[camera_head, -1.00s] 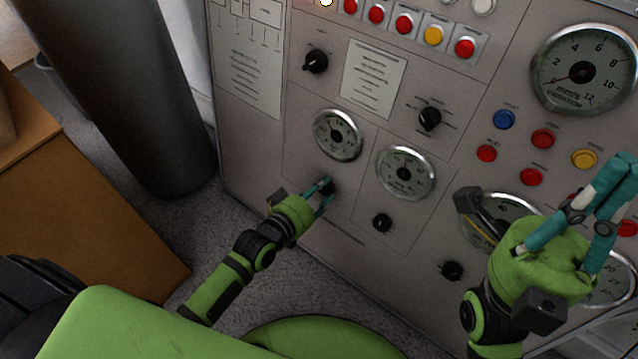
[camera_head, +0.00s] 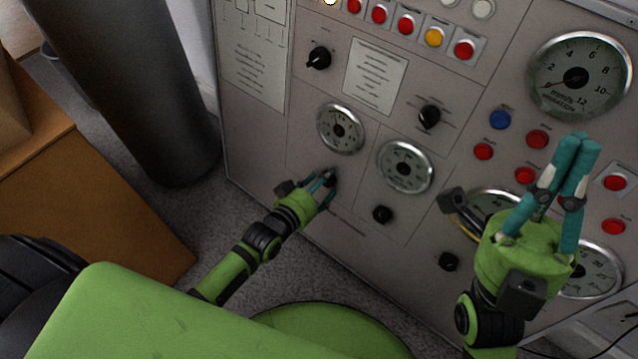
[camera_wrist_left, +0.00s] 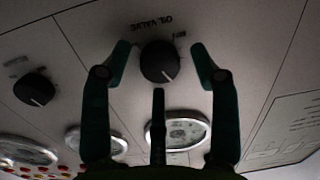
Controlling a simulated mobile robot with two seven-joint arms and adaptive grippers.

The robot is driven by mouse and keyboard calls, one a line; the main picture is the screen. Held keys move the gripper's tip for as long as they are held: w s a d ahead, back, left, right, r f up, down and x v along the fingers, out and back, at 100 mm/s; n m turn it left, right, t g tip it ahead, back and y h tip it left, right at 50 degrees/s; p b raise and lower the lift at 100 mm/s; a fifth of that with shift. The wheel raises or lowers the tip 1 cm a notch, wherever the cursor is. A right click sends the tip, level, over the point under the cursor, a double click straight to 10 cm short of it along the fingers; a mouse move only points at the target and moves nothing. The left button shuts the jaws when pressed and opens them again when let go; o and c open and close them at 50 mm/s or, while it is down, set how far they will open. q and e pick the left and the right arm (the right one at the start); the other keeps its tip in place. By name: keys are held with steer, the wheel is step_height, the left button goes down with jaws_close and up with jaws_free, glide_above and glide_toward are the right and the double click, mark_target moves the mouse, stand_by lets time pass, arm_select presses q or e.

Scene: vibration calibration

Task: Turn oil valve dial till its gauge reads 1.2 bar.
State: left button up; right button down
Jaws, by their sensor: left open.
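The oil valve dial (camera_wrist_left: 160,62) is a round black knob with a white mark, its label upside down in the left wrist view. In the head view the dial (camera_head: 330,175) is partly hidden by my left gripper (camera_head: 325,184). My left gripper is open, with one teal finger on either side of the dial; I cannot tell whether they touch it. A round gauge (camera_head: 340,128) sits above the dial; its reading is too small to tell. My right gripper (camera_head: 576,144) is raised before the panel's right side, its fingertips close together.
A second gauge (camera_head: 405,166) and black knob (camera_head: 382,214) are to the right on the panel. Another knob (camera_head: 448,261) is lower right. A dark column (camera_head: 125,95) and brown box (camera_head: 90,200) stand at left. Grey floor lies below my left arm.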

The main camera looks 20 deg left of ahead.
arm_select(q)
steer(key=v, duration=1.2)
